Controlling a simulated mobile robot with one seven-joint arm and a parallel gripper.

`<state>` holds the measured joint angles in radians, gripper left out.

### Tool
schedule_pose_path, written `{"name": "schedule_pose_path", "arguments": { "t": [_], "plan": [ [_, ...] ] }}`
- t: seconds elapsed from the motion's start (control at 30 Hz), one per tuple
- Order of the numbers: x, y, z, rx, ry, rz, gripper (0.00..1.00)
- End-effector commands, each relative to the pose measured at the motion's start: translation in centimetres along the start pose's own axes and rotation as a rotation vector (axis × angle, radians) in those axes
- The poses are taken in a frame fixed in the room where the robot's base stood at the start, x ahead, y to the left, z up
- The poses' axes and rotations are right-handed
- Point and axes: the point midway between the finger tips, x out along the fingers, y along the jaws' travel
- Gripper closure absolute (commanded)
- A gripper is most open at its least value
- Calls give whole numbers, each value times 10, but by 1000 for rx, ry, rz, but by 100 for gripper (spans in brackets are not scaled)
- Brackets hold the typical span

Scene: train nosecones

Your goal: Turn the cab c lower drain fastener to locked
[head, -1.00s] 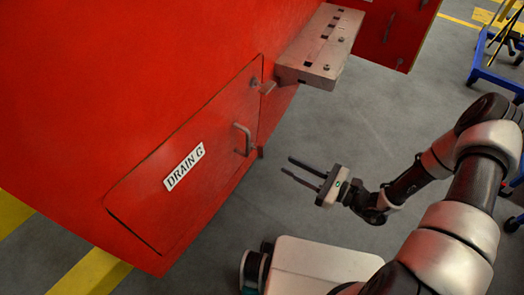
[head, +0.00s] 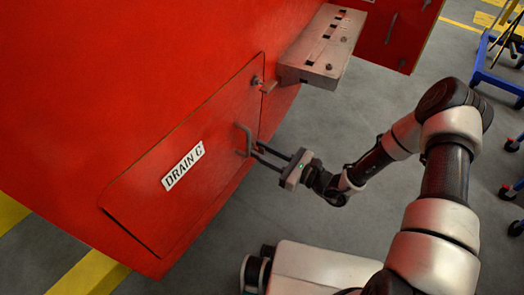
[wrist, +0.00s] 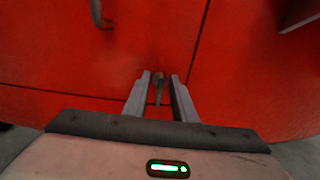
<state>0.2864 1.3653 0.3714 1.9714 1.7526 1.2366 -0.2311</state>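The red drain door (head: 215,150) carries a white DRAIN label (head: 183,166), which I read as DRAIN C. Its lower fastener (wrist: 158,84) is a small grey knob with a tab that points down in the wrist view. My gripper (head: 254,149) is open, its fingers reaching toward the door's lower right corner. In the wrist view the fastener shows between the two fingertips (wrist: 159,77), with a gap on either side. I cannot tell whether the fingers touch it. In the head view the fingers mostly hide this fastener.
An upper fastener (head: 257,82) sits at the door's top right corner, under a protruding metal step (head: 320,50). A blue cart (head: 492,72) stands far right.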

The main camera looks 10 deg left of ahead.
Motion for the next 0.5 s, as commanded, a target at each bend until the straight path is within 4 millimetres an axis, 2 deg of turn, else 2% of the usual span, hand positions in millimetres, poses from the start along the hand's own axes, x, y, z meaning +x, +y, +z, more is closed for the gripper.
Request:
{"name": "schedule_pose_path", "arguments": {
  "t": [0.03, 0.13, 0.5],
  "plan": [
    [0, 0, 0, 0, 0, 0, 83],
    [0, 0, 0, 0, 0, 0, 99],
    [0, 0, 0, 25, 0, 0, 100]
  ]
}}
